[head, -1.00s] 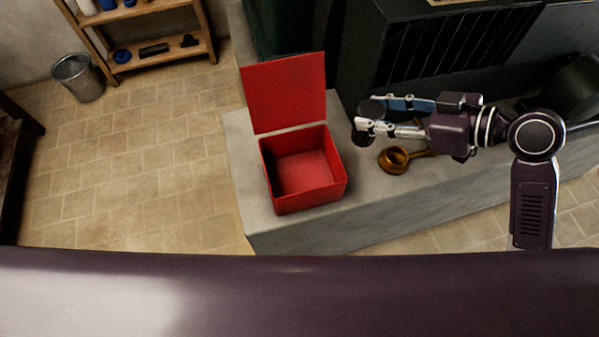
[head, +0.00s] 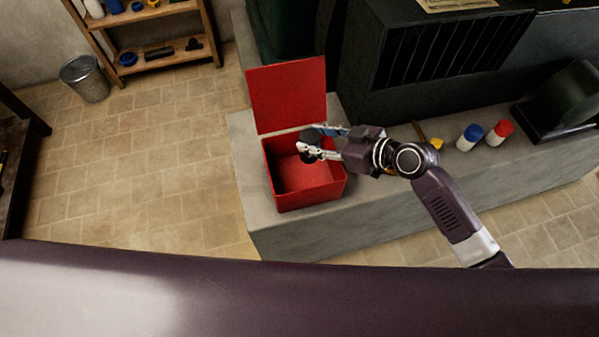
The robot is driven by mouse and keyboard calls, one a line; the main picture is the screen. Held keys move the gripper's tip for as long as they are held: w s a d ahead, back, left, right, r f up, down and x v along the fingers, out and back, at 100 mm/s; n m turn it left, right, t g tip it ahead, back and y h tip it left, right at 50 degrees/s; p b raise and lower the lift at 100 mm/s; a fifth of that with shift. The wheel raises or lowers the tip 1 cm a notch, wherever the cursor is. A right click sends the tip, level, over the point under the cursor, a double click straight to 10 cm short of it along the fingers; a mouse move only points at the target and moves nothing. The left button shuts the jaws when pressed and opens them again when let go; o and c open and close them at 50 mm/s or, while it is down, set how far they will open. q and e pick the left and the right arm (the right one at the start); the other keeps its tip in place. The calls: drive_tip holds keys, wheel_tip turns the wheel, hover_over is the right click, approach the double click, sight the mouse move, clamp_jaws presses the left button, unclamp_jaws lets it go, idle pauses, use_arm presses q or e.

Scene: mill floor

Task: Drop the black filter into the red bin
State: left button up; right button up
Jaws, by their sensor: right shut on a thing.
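The red bin (head: 310,196) stands on the grey stone ledge with its lid raised at the back. Its inside looks empty where I can see it. My right gripper (head: 313,143) is over the right back part of the bin's opening. It is shut on the black filter (head: 307,157), a small dark round piece partly hidden by the fingers. The height of the filter above the bin floor is hard to tell. My left gripper does not show.
The stone ledge (head: 375,212) runs to the right. A blue-capped bottle (head: 468,138) and a red-capped bottle (head: 498,136) stand on it. A dark machine (head: 455,60) is behind. A metal bucket (head: 85,80) and wooden shelf (head: 165,60) are at left.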

drive_tip(key=shift+f+b, duration=1.45)
drive_tip(key=shift+f, duration=0.9)
drive_tip(key=o, duration=1.3)
drive_tip(key=v, duration=1.2)
